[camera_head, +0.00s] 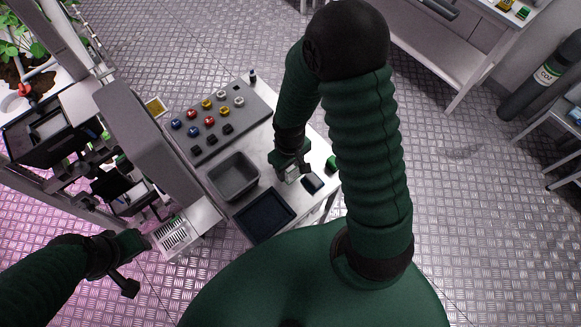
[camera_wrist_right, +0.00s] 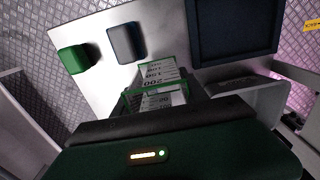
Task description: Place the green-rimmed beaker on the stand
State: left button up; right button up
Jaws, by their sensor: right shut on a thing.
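The green-rimmed beaker (camera_wrist_right: 160,74), clear with printed volume marks, is between the jaws of my right gripper (camera_head: 290,164). In the head view the beaker (camera_head: 292,176) shows as a small pale shape below the gripper, over the right part of the white table (camera_head: 226,208). I cannot tell whether its base touches the table. A small dark pad (camera_head: 312,183) lies just right of it and also shows in the wrist view (camera_wrist_right: 127,43). A green block (camera_head: 332,163) is beyond the pad. I cannot tell which is the stand. My left gripper (camera_head: 135,266) is open and empty, left of the table.
A grey bin (camera_head: 233,161) and a dark tray (camera_head: 265,232) are left of the beaker. A grey board (camera_head: 255,103) holds several coloured knobs at the back. A grey machine (camera_head: 150,145) stands at the table's left. Open floor lies to the right.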

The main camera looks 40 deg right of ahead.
aim_at(290, 169)
jog(key=shift+w+d+f, duration=0.2)
jog(key=shift+w+d, duration=0.15)
jog(key=shift+d, duration=0.3)
notch_tip(290, 169, down, 3)
jog(key=shift+a+r, duration=0.15)
jog(key=shift+w+a+f, duration=0.1)
jog(key=shift+w+f, duration=0.05)
jog(key=shift+f, duration=0.15)
jog(key=shift+f, duration=0.1)
jog(key=o, duration=1.3)
